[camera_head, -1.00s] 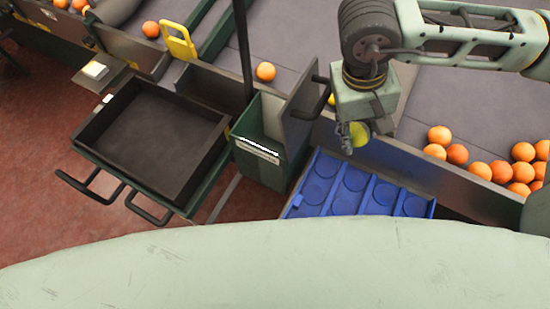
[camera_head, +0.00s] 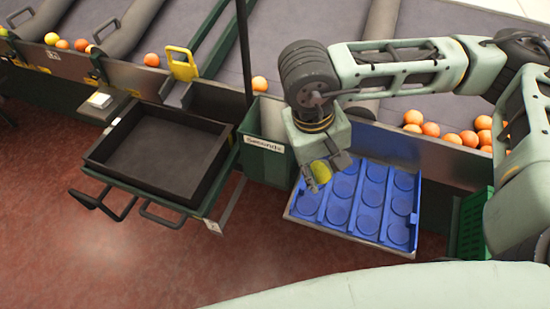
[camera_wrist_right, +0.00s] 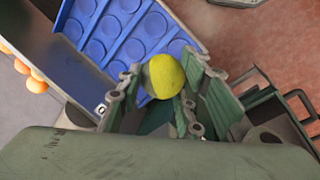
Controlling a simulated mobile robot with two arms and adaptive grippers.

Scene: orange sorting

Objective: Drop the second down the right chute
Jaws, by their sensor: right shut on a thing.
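The second is a yellow-green fruit (camera_head: 321,172), unlike the orange ones on the belts. My right gripper (camera_head: 318,178) is shut on it and holds it above the left edge of the blue tray, just right of the green box. In the right wrist view the fruit (camera_wrist_right: 163,76) sits between the two fingers of the gripper (camera_wrist_right: 158,100). A green box with a label reading "Seconds" (camera_head: 265,144) stands left of the gripper; its opening is partly hidden by my arm. My left gripper is not in view.
A blue tray (camera_head: 345,240) with round, empty hollows lies below and right of the gripper. A black tray (camera_head: 150,190) is on a green cart at left. Oranges (camera_head: 430,129) lie on the belt behind. A green crate (camera_head: 474,225) stands at right.

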